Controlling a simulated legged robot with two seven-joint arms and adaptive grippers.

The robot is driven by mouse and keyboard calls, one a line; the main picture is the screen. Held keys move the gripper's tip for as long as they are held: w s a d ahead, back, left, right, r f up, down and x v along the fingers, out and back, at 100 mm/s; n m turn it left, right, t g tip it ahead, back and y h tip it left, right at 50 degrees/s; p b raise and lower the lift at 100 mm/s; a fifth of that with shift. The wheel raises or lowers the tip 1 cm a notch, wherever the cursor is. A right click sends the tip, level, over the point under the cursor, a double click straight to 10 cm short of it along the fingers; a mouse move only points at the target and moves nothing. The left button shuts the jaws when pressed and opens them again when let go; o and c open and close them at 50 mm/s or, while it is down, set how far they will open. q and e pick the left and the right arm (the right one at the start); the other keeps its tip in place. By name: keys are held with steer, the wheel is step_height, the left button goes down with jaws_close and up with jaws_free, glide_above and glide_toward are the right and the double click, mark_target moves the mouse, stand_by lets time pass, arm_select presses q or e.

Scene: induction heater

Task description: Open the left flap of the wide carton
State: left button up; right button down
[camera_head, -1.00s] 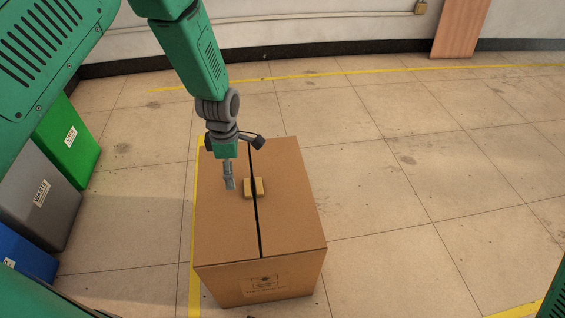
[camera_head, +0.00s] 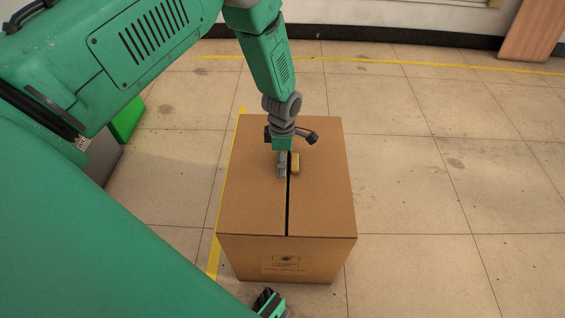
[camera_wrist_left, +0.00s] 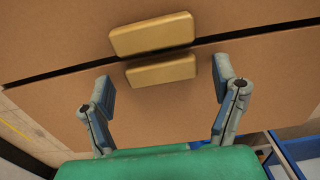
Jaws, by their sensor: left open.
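The wide carton (camera_head: 275,260) stands on the floor with its top closed. Its left flap (camera_head: 250,200) and right flap (camera_head: 325,205) lie flat, with a dark seam between them. Each flap bears a small tan block at the seam: the left flap's block (camera_wrist_left: 161,70) and the right flap's block (camera_wrist_left: 152,35) show in the wrist view. My left gripper (camera_head: 282,172) points down over the left flap beside the seam. In the wrist view my left gripper (camera_wrist_left: 165,98) is open, its fingers apart on either side of the left flap's block, with nothing held.
A green bin (camera_head: 127,122) stands at the left, partly behind my arm. A blue bin (camera_wrist_left: 303,150) shows at the wrist view's lower right. A brown board (camera_head: 533,30) leans at the back wall. The floor right of the carton is clear.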

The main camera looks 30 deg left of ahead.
arm_select(q)
steer(key=shift+d+f, duration=0.15)
steer(key=shift+f, duration=0.1)
